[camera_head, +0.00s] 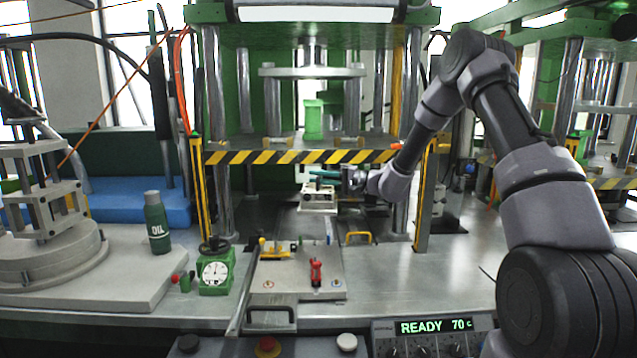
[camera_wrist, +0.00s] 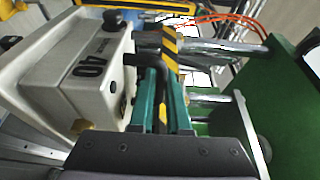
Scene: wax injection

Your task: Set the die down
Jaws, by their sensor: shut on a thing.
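The die is a pale grey block (camera_head: 317,201) under the striped crossbeam of the middle press. In the wrist view the die (camera_wrist: 88,85) fills the left side, marked "40", with a black handle on its side. My gripper (camera_head: 328,175) reaches in from the right, at the die's top. In the wrist view its teal fingers (camera_wrist: 164,98) are shut at the black handle. The far end of the handle is hidden by the fingers. Whether the die touches the surface below it cannot be told.
The yellow-black striped crossbeam (camera_head: 300,157) lies just above my gripper. Steel columns stand at both sides. In front is a plate (camera_head: 325,285) with a red clamp (camera_head: 316,272) and a yellow clamp (camera_head: 275,248). A green dial gauge (camera_head: 215,272) and an oil bottle (camera_head: 157,224) stand left.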

